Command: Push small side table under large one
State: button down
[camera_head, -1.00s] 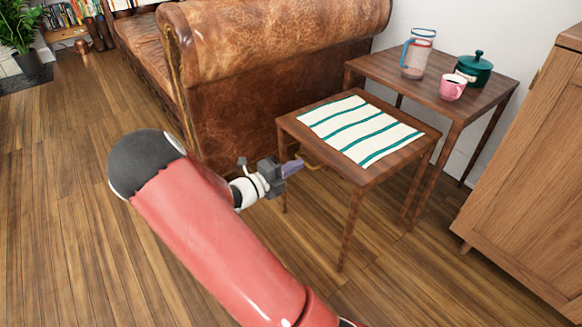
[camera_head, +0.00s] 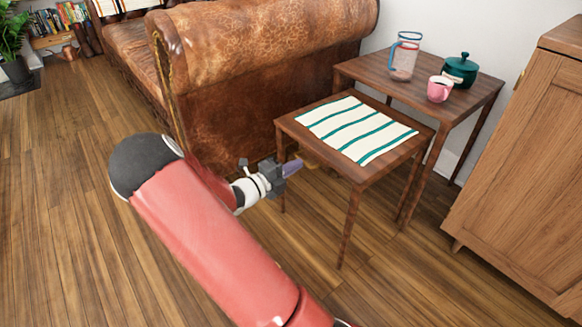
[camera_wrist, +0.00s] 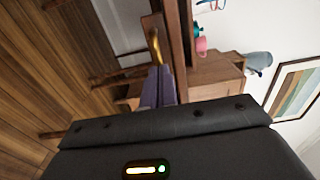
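The small side table (camera_head: 290,122) has a dark wood top with a striped teal and white cloth (camera_head: 355,130). It stands in front of the large side table (camera_head: 372,70), lower than it, its far side close to the large table's front. Any overlap is hard to judge. My gripper (camera_head: 295,167) is low at the small table's left side, below its top. In the wrist view its purple fingers (camera_wrist: 158,85) lie close together, their tips at a gold curved fitting (camera_wrist: 155,45). I cannot tell whether the fitting is between them.
The large table carries a pitcher (camera_head: 404,58), a pink cup (camera_head: 440,88) and a teal pot (camera_head: 460,70). A brown leather sofa (camera_head: 240,95) stands close on the left. A wooden cabinet (camera_head: 530,160) is on the right. The floor (camera_head: 70,220) at left is open.

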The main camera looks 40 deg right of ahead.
aim_at(312, 157)
jog(key=shift+d+p, duration=0.85)
jog(key=shift+d, duration=2.75)
jog(key=shift+a+p, duration=1.35)
jog(key=shift+a, duration=0.45)
jog(key=shift+a, duration=0.3)
jog(key=a+p, duration=0.5)
jog(key=a, duration=0.8)
jog(key=shift+s+a+p, duration=0.2)
jog(key=shift+p, duration=0.15)
